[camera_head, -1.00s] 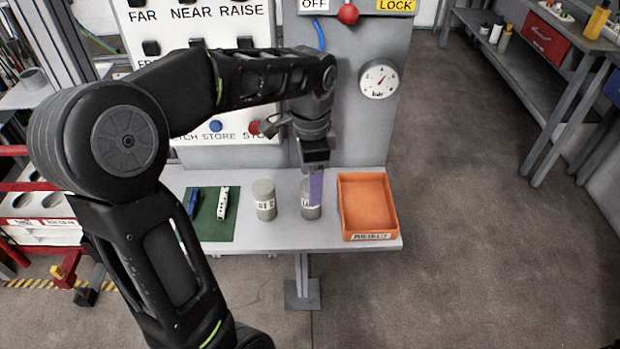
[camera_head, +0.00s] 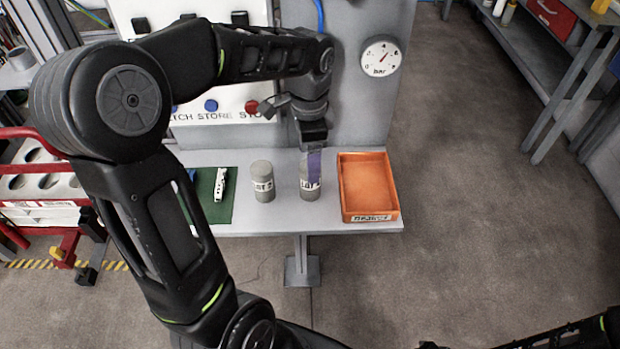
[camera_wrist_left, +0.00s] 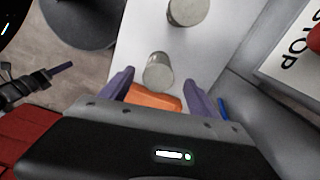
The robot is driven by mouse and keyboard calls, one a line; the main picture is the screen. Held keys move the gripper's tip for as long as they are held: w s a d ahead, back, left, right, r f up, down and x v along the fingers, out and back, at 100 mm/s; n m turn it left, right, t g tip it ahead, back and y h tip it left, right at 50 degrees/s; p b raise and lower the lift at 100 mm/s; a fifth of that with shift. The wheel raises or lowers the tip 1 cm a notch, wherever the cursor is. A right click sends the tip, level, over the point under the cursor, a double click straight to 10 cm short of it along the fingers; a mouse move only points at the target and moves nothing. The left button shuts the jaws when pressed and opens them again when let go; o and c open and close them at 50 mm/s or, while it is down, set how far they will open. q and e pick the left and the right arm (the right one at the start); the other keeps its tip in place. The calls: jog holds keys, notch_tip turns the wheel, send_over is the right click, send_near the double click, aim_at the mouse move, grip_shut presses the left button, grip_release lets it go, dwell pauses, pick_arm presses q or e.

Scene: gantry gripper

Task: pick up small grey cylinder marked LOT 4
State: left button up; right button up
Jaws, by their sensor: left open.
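Two small grey cylinders with white labels stand upright on the light table. The right cylinder (camera_head: 307,192) is partly covered by a purple finger of my left gripper (camera_head: 313,166); its label starts "LOT", but its number is hidden. The left cylinder (camera_head: 262,183) has a label whose number I cannot read surely. In the left wrist view, one cylinder (camera_wrist_left: 158,72) is between the spread purple fingers of my left gripper (camera_wrist_left: 158,78), with gaps on both sides. The other cylinder (camera_wrist_left: 187,9) is farther up. What seems to be my right gripper (camera_wrist_left: 60,70) shows small at the left edge.
An orange tray (camera_head: 345,214) stands right of the cylinders. A green mat (camera_head: 218,215) with a white tool (camera_head: 220,184) lies to the left. The control panel and gauge (camera_head: 381,57) rise behind the table (camera_head: 290,222).

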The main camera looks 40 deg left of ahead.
pick_arm(q)
notch_tip(320, 180, down, 5)
jog(key=shift+d+f+p, duration=0.1)
jog(key=shift+p, duration=0.4)
jog(key=shift+c, duration=0.4)
grip_shut()
dwell(0.7)
